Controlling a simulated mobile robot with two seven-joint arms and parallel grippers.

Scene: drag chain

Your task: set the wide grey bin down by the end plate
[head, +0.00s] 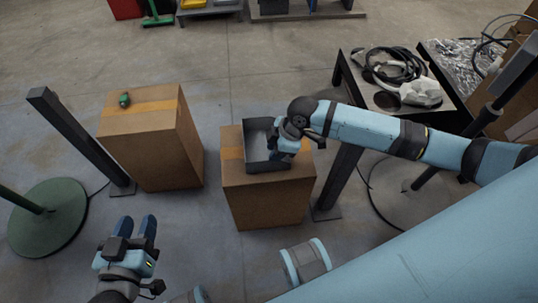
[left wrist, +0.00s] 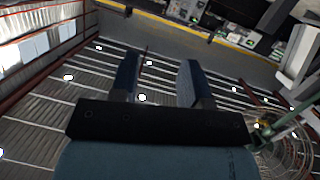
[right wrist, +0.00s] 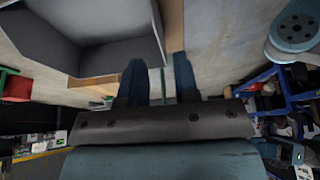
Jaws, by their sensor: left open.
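The wide grey bin (head: 257,166) sits upright on a cardboard box in the middle of the head view. It looks empty. My right gripper (head: 277,152) is at the bin's right side, partly hiding that wall. In the right wrist view the bin (right wrist: 90,55) fills the upper left, and my right gripper (right wrist: 158,65) has its fingers apart with a visible gap, the bin's corner close to the tips. My left gripper (head: 140,224) is open and empty at lower left; it also shows in the left wrist view (left wrist: 158,65). I cannot pick out the end plate.
The cardboard box (head: 268,204) under the bin stands beside another box (head: 163,150) with a green object (head: 124,100) on top. A dark post (head: 75,137) stands at left. A dark table (head: 375,92) holds a coiled hose (head: 398,66). Floor between the boxes is clear.

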